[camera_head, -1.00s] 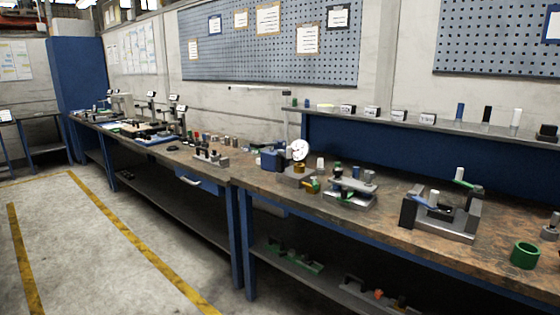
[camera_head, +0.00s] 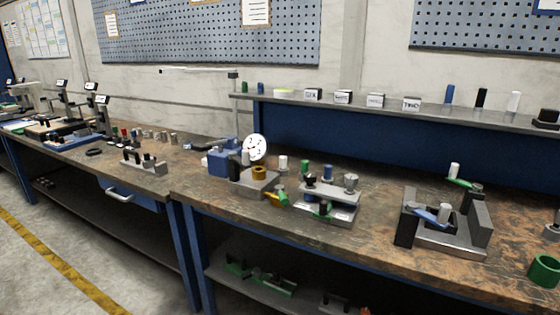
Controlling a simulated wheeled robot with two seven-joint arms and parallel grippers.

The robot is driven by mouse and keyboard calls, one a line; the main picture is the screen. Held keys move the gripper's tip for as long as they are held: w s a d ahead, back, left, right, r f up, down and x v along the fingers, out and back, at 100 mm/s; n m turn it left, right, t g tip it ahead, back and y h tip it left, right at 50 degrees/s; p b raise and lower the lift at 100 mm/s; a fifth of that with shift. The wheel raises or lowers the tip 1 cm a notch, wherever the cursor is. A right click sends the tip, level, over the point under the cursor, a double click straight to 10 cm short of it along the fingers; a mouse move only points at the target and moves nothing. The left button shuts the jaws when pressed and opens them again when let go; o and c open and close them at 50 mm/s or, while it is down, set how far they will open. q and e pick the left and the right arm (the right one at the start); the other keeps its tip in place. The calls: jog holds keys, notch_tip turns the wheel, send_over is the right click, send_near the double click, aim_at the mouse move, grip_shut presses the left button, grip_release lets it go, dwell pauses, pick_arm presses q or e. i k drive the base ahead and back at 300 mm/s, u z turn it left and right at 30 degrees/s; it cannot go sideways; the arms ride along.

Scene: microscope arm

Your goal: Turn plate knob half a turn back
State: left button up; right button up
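A small fixture with a grey metal plate (camera_head: 334,193) stands on the bench, right of the middle of the view. On it are a grey knob (camera_head: 351,181) at the right end, a blue cylinder (camera_head: 328,172) at the back and a black knob (camera_head: 310,181) at the left. A green and black part (camera_head: 323,208) sits at its front. I cannot tell which of these is the plate knob or how it is turned. Neither of my grippers is in view.
A dial gauge (camera_head: 255,147) with a blue block (camera_head: 222,161) stands left of the fixture. A grey U-shaped fixture (camera_head: 481,225) with a blue lever and a green ring (camera_head: 545,270) are to the right. A shelf (camera_head: 420,113) runs behind. The bench between the two fixtures is mostly clear.

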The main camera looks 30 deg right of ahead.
aim_at(310, 177)
jog(key=z, duration=0.65)
jog(key=i, duration=1.15)
jog(key=z, duration=1.1)
